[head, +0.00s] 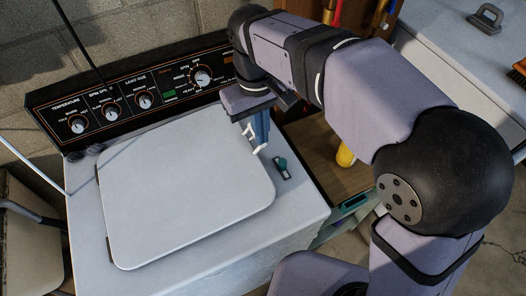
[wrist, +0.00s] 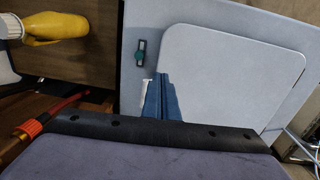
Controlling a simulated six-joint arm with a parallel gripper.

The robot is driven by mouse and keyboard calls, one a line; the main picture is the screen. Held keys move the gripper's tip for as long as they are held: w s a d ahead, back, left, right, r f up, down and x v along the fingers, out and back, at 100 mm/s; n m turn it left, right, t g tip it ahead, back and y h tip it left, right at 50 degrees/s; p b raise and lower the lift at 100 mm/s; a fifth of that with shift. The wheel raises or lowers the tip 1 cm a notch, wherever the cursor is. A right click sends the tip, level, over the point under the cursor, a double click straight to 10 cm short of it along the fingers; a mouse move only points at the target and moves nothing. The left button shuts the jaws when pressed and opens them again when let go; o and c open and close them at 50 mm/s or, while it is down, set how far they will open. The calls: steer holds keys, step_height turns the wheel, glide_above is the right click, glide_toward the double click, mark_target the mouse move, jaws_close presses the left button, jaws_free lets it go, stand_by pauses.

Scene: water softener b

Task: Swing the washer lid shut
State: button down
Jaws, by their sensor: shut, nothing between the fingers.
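The washer lid (head: 185,185) is a pale grey rounded panel. It lies flat on the washer top (head: 88,235), closed as far as the head view shows. It also shows in the wrist view (wrist: 240,75), flat against the washer top. My gripper (head: 259,149) is shut and empty, with blue fingers pointing down at the lid's right side near the control panel. In the wrist view the fingers (wrist: 160,80) overlap the lid's edge. I cannot tell whether they touch it.
A black control panel (head: 135,95) with several knobs stands behind the lid. A small teal latch (head: 281,168) sits right of the lid. A yellow object (head: 345,155) is in the wooden space to the right. A pale worktop (head: 450,45) lies beyond.

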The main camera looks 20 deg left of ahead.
mark_target(264, 170)
steer(key=shift+a+r, duration=0.1)
steer(key=shift+a, duration=0.05)
steer(key=f+p, duration=0.1)
steer(key=f, duration=0.3)
steer(key=f+p, duration=0.2)
steer(key=f, duration=0.3)
steer(key=f+p, duration=0.1)
steer(key=f, duration=0.3)
steer(key=shift+w+d+f, duration=0.25)
steer(key=shift+d+f, duration=0.05)
steer(key=shift+f, duration=0.2)
steer(key=shift+f, duration=0.1)
